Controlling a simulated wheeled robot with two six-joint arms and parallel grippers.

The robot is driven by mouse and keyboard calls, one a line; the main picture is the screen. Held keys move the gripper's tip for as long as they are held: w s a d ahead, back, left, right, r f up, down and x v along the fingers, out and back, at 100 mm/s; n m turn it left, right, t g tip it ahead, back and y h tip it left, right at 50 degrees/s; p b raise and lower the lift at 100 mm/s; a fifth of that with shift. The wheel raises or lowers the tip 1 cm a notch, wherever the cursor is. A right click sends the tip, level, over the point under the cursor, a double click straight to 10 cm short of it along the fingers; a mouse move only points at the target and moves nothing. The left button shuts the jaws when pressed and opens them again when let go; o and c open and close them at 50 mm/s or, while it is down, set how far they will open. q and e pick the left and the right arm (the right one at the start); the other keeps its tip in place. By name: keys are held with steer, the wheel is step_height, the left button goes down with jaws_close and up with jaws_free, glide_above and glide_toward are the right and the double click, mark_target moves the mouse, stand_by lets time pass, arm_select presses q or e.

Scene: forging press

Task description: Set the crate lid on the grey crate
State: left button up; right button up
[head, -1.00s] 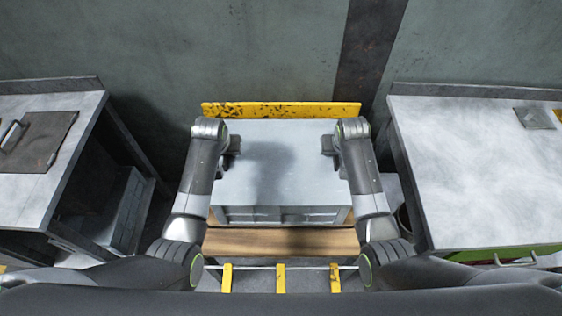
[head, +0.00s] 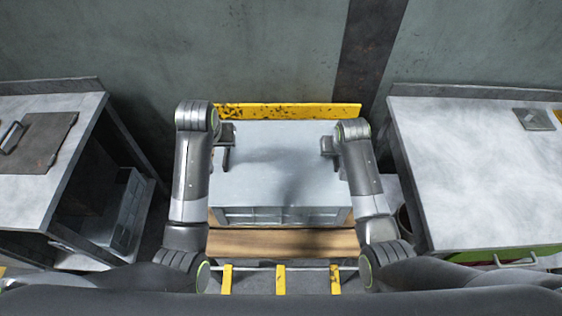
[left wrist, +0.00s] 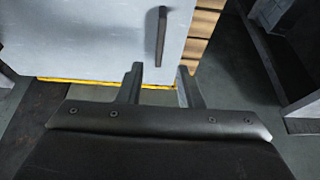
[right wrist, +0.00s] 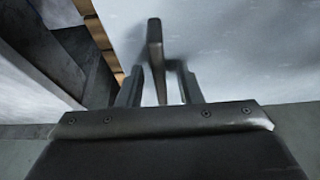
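The crate lid (head: 270,165) is a flat pale grey plate with a dark bar handle near each side. It lies over the grey crate (head: 285,216), whose front shows below the lid's near edge; I cannot tell how closely they meet. My left gripper (left wrist: 160,68) is open and empty, apart from the left handle (left wrist: 161,35), which lies beyond its fingertips. My right gripper (right wrist: 158,70) is open, with the right handle (right wrist: 155,50) between or just past its fingers; contact is unclear.
The crate stands on a wooden surface (head: 280,242) with a yellow board (head: 290,111) behind it. A left table (head: 60,195) carries a dark handled plate (head: 35,142). A right table (head: 480,180) is mostly clear, with a small grey plate (head: 534,119). A wall closes the back.

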steer(key=shift+s+r, duration=0.1)
steer(key=shift+r, duration=0.15)
arm_select(q)
steer(key=shift+v, duration=1)
arm_select(e)
steer(key=v, duration=1.1)
steer(key=shift+r, duration=0.25)
arm_select(q)
steer(key=shift+f, duration=0.1)
arm_select(e)
steer(key=shift+s+f, duration=0.1)
steer(key=shift+s, duration=0.05)
